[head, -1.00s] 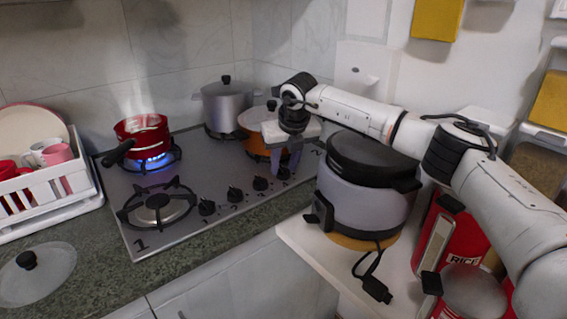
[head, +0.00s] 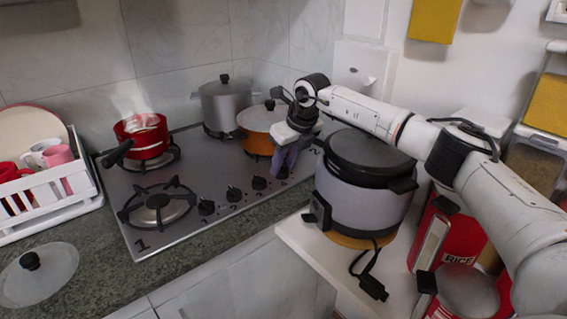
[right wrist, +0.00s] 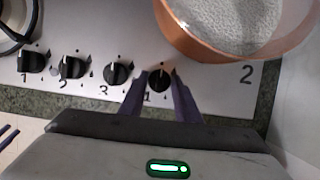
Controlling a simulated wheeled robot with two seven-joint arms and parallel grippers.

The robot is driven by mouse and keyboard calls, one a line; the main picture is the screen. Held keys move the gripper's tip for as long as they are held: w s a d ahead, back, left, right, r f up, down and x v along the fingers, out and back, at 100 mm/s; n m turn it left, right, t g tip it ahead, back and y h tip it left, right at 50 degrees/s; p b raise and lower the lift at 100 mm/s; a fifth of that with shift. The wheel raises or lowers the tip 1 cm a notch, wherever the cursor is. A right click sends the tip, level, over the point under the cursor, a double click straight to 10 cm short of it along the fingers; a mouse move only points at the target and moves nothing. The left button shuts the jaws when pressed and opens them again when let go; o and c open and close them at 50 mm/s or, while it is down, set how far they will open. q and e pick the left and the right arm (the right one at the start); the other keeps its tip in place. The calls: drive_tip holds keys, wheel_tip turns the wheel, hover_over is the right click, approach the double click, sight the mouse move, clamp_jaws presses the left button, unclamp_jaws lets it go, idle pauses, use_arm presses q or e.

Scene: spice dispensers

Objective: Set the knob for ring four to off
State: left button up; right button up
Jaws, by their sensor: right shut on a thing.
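The hob (head: 205,170) has a row of several black knobs along its front right edge. My right gripper (head: 289,165) reaches down to the rightmost knob. In the right wrist view, its two purple fingers (right wrist: 161,84) are shut on the sides of this rightmost knob (right wrist: 159,78). The label by it is partly hidden. The other knobs (right wrist: 117,72), (right wrist: 71,66) and (right wrist: 32,62) stand free to its left. A red pot (head: 142,136) stands on the back left ring with no flame visible beneath it. My left gripper is out of view.
An orange pot with a lid (head: 262,130) stands close behind my right gripper, and a grey pot (head: 223,104) is behind it. A rice cooker (head: 362,200) stands close to the right. The front left burner (head: 157,205) is empty. A dish rack (head: 60,205) is at the left.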

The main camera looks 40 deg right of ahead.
drive_tip(key=o, duration=1)
drive_tip(key=shift+r, duration=0.1)
drive_tip(key=v, duration=1)
drive_tip(key=shift+s+b, duration=0.15)
drive_tip(key=shift+b, duration=0.25)
